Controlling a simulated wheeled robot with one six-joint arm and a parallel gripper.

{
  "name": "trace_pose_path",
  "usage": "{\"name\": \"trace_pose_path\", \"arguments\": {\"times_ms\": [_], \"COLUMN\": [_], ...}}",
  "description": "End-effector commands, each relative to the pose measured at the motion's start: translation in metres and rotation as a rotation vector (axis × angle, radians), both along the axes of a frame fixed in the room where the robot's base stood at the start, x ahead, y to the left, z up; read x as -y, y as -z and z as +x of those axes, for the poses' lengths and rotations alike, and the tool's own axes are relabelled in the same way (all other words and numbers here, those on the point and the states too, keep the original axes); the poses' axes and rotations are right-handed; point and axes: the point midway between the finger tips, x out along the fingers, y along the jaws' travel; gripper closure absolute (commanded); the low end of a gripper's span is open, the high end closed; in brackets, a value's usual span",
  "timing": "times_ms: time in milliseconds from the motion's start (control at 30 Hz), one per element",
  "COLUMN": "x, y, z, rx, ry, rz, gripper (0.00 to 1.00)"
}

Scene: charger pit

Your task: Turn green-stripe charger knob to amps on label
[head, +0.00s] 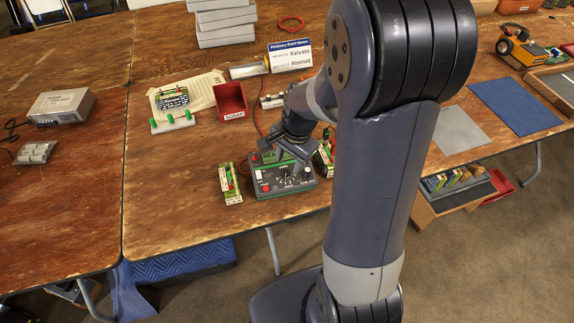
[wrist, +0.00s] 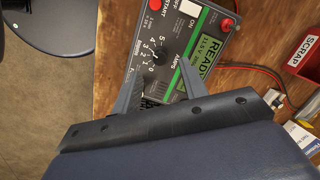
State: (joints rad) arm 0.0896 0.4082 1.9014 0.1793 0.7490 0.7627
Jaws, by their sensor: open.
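The charger (head: 262,191) is a grey box with a green stripe, near the table's front edge. In the wrist view its panel (wrist: 120,45) is turned sideways, with a lit green display (wrist: 208,45) reading READY. The dark round knob (wrist: 153,57) sits beside a printed AMPS scale of low numbers; its exact setting is hard to read. My gripper (wrist: 159,66) is open, its two fingers on either side of the knob's area; contact is unclear. In the head view my gripper (head: 284,160) is over the charger and partly hides it. I cannot read an amps label.
A battery pack (head: 231,183) stands left of the charger, another (head: 325,158) to its right, partly behind my arm. A red SCRAP bin (head: 231,100) and a green-knobbed rack (head: 172,122) stand behind. Red wires (head: 257,120) run behind the charger.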

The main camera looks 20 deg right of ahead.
Motion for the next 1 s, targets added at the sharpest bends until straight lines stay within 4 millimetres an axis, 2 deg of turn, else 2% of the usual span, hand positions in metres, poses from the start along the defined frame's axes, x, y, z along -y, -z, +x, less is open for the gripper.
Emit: {"name": "trace_pose_path", "arguments": {"times_ms": [33,200,400,800,1000], "x": [0.002,0.005,0.007,0.007,0.005], "y": [-0.012,-0.042,-0.061,-0.063,-0.047], "z": [0.000,-0.004,-0.006,-0.006,-0.005], "rx": [0.006,0.005,0.001,0.000,-0.004], "ry": [0.001,0.001,-0.001,0.000,0.000], "rz": [0.000,-0.002,0.000,0.000,0.000], "gripper": [0.59,0.59,0.59,0.59,0.59]}}
